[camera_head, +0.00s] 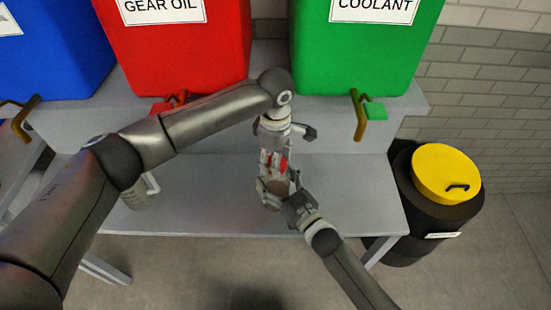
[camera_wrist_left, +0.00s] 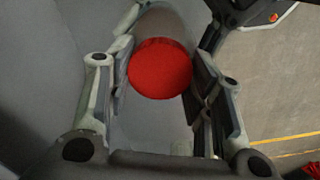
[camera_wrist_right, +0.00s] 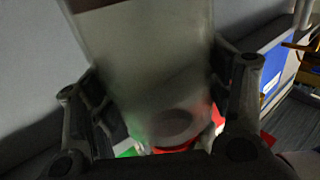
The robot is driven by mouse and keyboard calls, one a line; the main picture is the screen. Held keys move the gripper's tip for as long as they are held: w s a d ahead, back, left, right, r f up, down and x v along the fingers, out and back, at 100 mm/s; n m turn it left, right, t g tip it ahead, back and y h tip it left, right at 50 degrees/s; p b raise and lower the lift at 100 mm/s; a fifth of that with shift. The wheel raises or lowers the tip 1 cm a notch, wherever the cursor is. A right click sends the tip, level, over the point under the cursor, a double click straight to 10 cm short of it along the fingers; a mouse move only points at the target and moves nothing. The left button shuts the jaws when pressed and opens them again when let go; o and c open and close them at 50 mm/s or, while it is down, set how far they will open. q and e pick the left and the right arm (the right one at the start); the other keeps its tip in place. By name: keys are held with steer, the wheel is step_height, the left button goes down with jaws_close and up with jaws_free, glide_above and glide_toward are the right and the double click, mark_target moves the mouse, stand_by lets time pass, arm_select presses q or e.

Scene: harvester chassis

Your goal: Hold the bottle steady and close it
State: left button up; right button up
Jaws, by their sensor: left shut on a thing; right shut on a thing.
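The bottle (camera_wrist_right: 150,65) is a grey, see-through body between the fingers of my right gripper (camera_wrist_right: 165,95), which is shut on it. In the head view my right gripper (camera_head: 277,188) comes in from the lower right and mostly hides the bottle. The red cap (camera_wrist_left: 160,70) shows as a round disc at the bottle's end in the left wrist view, between the fingers of my left gripper (camera_wrist_left: 162,80), shut on it. In the head view my left gripper (camera_head: 274,158) points down over the bottle, with red showing between its fingers. Whether the cap is fully seated cannot be told.
A grey mug-like vessel (camera_head: 138,196) stands on the grey bench (camera_head: 350,195) behind my left arm. Blue (camera_head: 50,50), red (camera_head: 185,55) and green (camera_head: 365,55) tanks with taps stand on the ledge behind. A black drum with a yellow lid (camera_head: 445,172) stands right of the bench.

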arm_select(q)
steer(key=m, duration=1.5)
steer(key=shift+m, duration=0.3)
steer(key=m, duration=1)
steer(key=shift+m, duration=0.3)
steer(key=m, duration=0.5)
steer(key=shift+f, duration=0.1)
steer(key=m, duration=0.5)
steer(key=shift+m, duration=0.3)
steer(key=m, duration=0.6)
steer(key=o, duration=1.1)
